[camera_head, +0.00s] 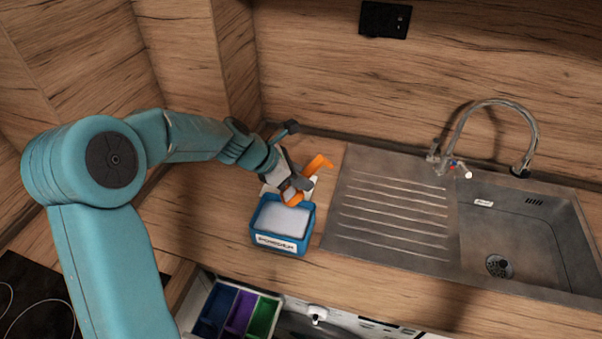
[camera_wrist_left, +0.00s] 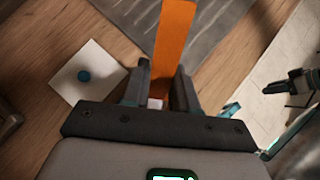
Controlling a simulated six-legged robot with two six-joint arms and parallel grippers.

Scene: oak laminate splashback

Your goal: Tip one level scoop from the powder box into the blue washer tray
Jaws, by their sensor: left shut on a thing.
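The blue powder box (camera_head: 282,243), labelled POWDER, stands on the counter left of the sink, with pale powder (camera_head: 281,219) inside. My left gripper (camera_head: 297,184) is shut on the orange scoop (camera_head: 318,164) at the box's back edge. One orange part sticks up to the right, another shows low by the box rim. The wrist view shows the orange strip (camera_wrist_left: 172,45) between the fingers (camera_wrist_left: 160,90); the scoop's contents are hidden. The washer tray's blue compartment (camera_head: 216,308) is in the open drawer below the counter, beside purple and green ones.
The steel sink with drainboard (camera_head: 390,212) and tap (camera_head: 497,103) fills the right. Dark and teal parts (camera_wrist_left: 290,86) there, at the right edge, may be mine. A dark hob (camera_head: 35,300) is lower left.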

